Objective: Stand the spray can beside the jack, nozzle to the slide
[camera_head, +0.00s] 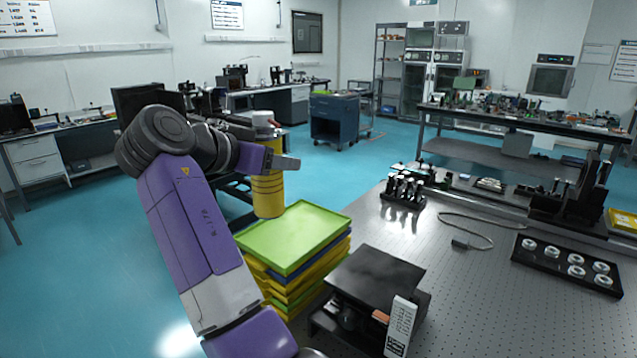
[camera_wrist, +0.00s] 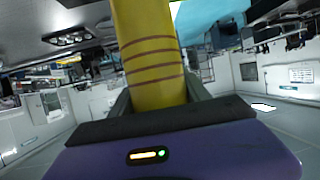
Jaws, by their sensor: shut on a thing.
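The yellow spray can (camera_head: 267,195) is upright in the head view, its pale top (camera_head: 263,119) uppermost. My gripper (camera_head: 272,160) is shut around the can's upper body and holds it in the air, just behind and left of the stacked trays. In the wrist view the can (camera_wrist: 150,60) rises between the fingers, with dark bands around it; its top is out of view. The nozzle's facing is too small to tell. The black jack (camera_head: 375,275) stands on the perforated optical table, right of and nearer than the can. I cannot surely identify the slide.
Stacked trays, green on top (camera_head: 295,237), stand left of the jack. A white labelled piece (camera_head: 400,325) is at the jack's front. A black tray of round parts (camera_head: 567,264), a cable (camera_head: 470,240) and black posts (camera_head: 403,190) occupy the table. Bare tabletop (camera_head: 460,290) lies right of the jack.

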